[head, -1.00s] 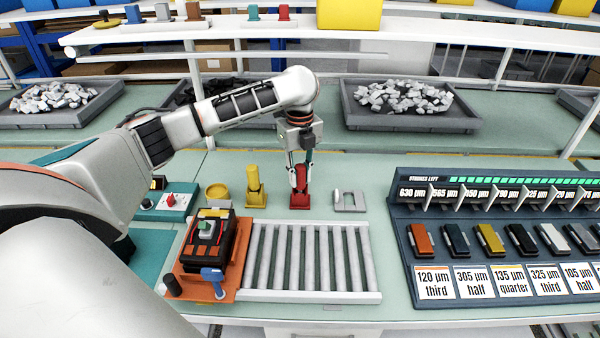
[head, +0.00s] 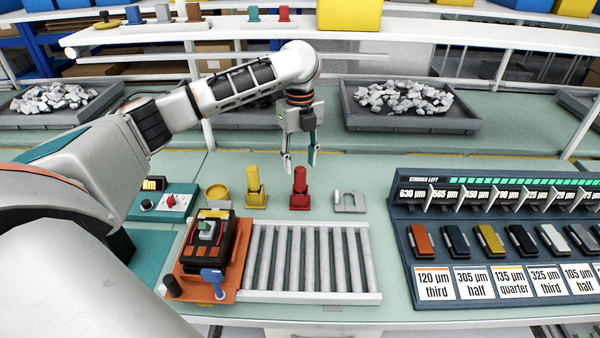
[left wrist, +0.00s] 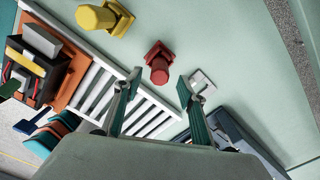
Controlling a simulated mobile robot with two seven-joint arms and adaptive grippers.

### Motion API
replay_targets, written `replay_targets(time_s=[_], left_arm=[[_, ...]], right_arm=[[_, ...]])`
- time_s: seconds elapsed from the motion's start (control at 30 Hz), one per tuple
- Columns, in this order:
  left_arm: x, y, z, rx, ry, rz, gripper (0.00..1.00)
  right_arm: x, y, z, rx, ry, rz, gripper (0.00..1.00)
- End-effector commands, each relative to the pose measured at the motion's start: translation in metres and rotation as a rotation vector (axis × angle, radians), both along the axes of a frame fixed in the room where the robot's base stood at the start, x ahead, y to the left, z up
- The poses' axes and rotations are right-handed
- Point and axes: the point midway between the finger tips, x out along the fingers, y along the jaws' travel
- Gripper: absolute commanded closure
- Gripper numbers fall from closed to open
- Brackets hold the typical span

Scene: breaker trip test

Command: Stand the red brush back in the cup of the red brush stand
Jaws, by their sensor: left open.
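The red brush (head: 299,179) stands upright in the cup of the red brush stand (head: 299,201), behind the roller rack. Both also show in the left wrist view, the red brush (left wrist: 159,70) seen from above its end. My left gripper (head: 300,162) is open and empty, just above the red brush and apart from it. In the left wrist view its two fingers (left wrist: 158,83) are spread, with nothing between them. My right gripper is not in view.
The roller rack (head: 308,296), orange tray with breaker (head: 207,250) and labelled rack (head: 490,240) are in front.

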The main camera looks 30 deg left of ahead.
Motion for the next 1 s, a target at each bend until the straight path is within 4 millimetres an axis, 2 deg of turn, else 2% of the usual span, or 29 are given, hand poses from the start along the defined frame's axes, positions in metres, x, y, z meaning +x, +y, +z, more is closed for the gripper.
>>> replay_targets(time_s=[0.1,0.37,1.0], left_arm=[[0.001,0.000,0.026,0.002,-0.005,-0.001,0.59],[0.000,0.000,0.058,0.001,0.000,-0.001,0.59],[-0.001,0.000,0.063,0.000,0.001,-0.001,0.59]], right_arm=[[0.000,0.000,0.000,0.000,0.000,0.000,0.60],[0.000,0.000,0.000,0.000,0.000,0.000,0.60],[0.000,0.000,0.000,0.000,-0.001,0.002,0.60]])
